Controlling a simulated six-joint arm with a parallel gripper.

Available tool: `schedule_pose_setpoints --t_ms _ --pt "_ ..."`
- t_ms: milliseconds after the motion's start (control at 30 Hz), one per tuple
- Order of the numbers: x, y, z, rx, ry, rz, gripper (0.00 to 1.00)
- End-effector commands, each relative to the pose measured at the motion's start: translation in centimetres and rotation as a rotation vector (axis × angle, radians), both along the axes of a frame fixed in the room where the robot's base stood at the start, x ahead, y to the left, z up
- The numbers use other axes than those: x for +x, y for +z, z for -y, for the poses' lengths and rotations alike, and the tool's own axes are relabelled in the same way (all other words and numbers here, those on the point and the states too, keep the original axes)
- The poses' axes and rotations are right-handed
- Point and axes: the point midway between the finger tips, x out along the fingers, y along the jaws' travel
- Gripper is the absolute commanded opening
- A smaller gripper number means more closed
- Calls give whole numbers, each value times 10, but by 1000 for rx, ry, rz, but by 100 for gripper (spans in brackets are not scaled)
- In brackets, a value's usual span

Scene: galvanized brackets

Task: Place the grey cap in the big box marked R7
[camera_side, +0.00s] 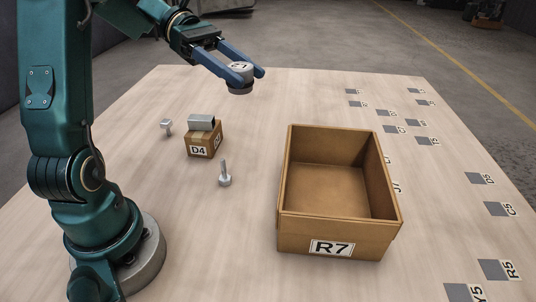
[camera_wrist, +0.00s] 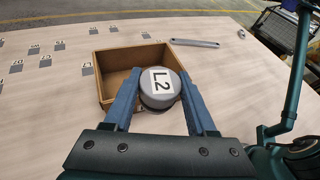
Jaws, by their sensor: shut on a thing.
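My gripper (camera_side: 246,74) is shut on a round grey cap (camera_side: 240,85) and holds it in the air, above the table's far part. In the wrist view the cap (camera_wrist: 157,88) sits between the blue fingers, and its top bears a white label reading L2. The big open brown box marked R7 (camera_side: 332,247) stands on the table, to the right of and nearer the side camera than the cap. It looks empty in the side view. In the wrist view the box (camera_wrist: 97,70) shows behind the cap, which hides part of its inside.
A small box marked D4 (camera_side: 200,152) stands left of the big box with a grey metal piece (camera_side: 202,122) on top. Bolts stand nearby, one (camera_side: 224,176) between the boxes and another (camera_side: 166,127) further left. Grey marked squares (camera_side: 494,209) lie along the table's right side.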

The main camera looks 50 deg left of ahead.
Motion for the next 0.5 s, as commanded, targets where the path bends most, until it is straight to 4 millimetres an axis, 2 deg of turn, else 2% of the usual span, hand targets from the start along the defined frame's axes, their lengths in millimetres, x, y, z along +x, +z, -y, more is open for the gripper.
schedule_pose_setpoints --t_ms 100,233,500 --pt "19 16 -11 2 141 4 0" --pt "34 29 -23 1 256 4 0" --pt "33 -9 -22 -5 251 -6 0"
